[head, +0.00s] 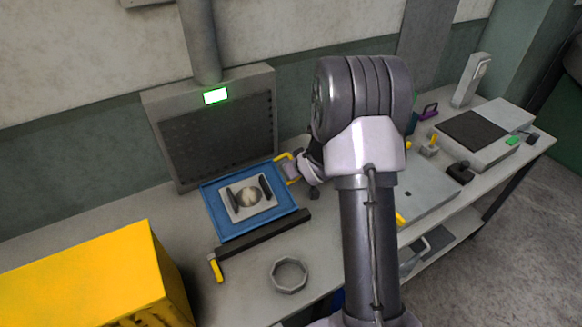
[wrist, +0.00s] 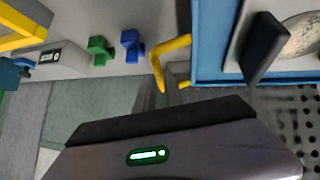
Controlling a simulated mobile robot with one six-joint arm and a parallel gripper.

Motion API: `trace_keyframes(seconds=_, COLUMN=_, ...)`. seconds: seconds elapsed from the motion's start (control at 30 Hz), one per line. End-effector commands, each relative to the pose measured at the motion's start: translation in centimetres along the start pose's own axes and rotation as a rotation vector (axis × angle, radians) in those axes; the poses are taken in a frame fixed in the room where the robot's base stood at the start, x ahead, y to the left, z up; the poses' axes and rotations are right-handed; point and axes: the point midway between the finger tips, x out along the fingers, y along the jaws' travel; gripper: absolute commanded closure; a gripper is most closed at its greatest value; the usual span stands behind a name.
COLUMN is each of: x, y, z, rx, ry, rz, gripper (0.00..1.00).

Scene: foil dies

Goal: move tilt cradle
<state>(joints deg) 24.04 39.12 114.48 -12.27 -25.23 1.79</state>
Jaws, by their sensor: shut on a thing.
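The tilt cradle, a blue tray (head: 222,226), sits on the bench in front of a dark perforated panel. It bears a pale plate with dark pads and a round tan piece (head: 250,196). A yellow handle (head: 281,157) sticks out at its right. My gripper (head: 296,166) is at this handle, shut on it, with the fingers partly hidden by my arm. In the wrist view, the cradle's blue edge (wrist: 207,45) and the bent yellow handle (wrist: 168,48) show; the exact finger contact is unclear.
The perforated panel (head: 215,135) with a green light stands close behind. A dark bar (head: 263,236) with a yellow end lies in front, near a grey ring (head: 290,275). A yellow box (head: 85,275) is at left. Several small tools and a grey device (head: 478,135) stand right.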

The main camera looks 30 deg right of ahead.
Motion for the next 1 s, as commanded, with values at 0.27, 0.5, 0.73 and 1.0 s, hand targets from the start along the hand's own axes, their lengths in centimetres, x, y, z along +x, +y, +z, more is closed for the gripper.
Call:
trace_keyframes(seconds=0.27, x=-0.9, y=0.3, z=0.3, rx=0.018, ry=0.076, rz=0.011, gripper=1.0)
trace_keyframes(seconds=0.5, x=-1.5, y=0.4, z=0.3, rx=0.025, ry=0.101, rz=0.012, gripper=0.97)
trace_keyframes(seconds=0.73, x=-1.5, y=0.3, z=0.3, rx=0.023, ry=0.101, rz=0.011, gripper=0.66)
trace_keyframes(seconds=1.0, x=-1.8, y=0.3, z=0.2, rx=0.022, ry=0.101, rz=0.01, gripper=0.66)
